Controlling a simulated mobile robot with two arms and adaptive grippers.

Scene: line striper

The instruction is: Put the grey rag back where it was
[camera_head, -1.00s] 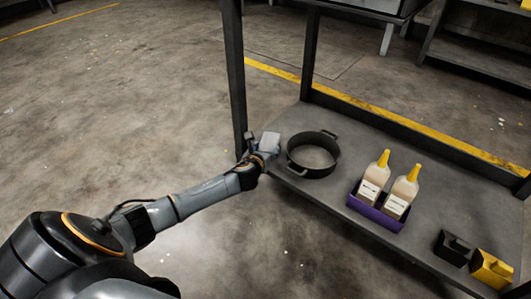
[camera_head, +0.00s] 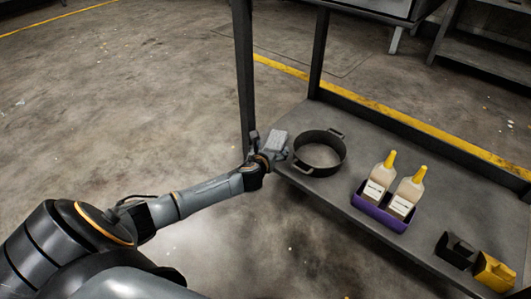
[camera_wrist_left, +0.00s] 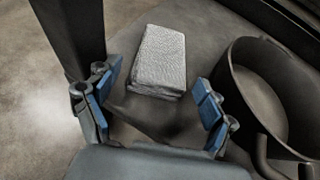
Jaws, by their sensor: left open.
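The grey rag (camera_head: 277,140) is a folded, textured pad lying on the lower shelf near its left corner, between the dark post and the round pan. In the left wrist view the rag (camera_wrist_left: 160,58) lies flat just ahead of my left gripper (camera_wrist_left: 150,103). That gripper is open, its two blue-padded fingers spread apart, and nothing is held between them. In the head view my left gripper (camera_head: 268,149) reaches in at the shelf's left edge, close to the rag. My right gripper is not in view.
The dark round pan (camera_head: 297,150) stands right beside the rag. A purple caddy (camera_head: 379,215) with two yellow-capped bottles, a black container (camera_head: 455,250) and a yellow one (camera_head: 494,272) sit farther right on the shelf (camera_head: 350,180). A dark post (camera_head: 245,75) rises behind the gripper.

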